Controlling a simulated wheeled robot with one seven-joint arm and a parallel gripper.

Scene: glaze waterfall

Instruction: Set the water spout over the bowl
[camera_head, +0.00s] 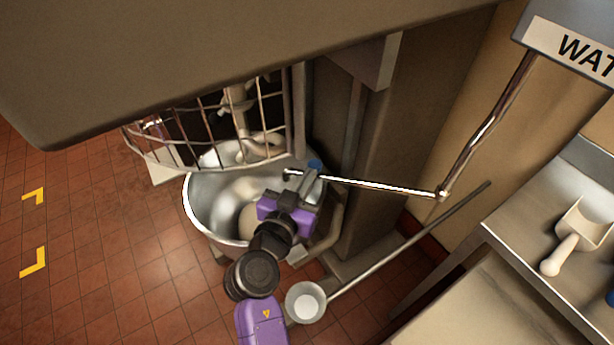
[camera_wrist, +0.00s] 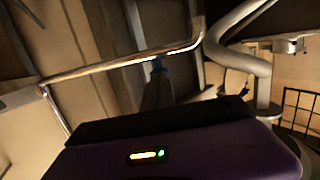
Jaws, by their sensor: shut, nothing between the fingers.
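The water spout (camera_head: 385,187) is a thin chrome pipe. It runs left from an elbow below the water box, and its tip overlaps the right part of the steel bowl (camera_head: 196,212) in the head view. The bowl stands under the mixer's wire guard. My gripper (camera_head: 314,167) is shut and empty, its blue fingertips close to the spout near its tip end. In the wrist view the spout (camera_wrist: 110,66) crosses beside my fingertips (camera_wrist: 158,66) and bends at its right end. I cannot tell whether they touch.
The mixer's wire guard (camera_head: 210,125) and column (camera_head: 385,130) stand close behind my gripper. A white cup-like end (camera_head: 305,303) on a long rod is near the floor. A steel counter with a scoop (camera_head: 575,235) is at right. Tiled floor at left is clear.

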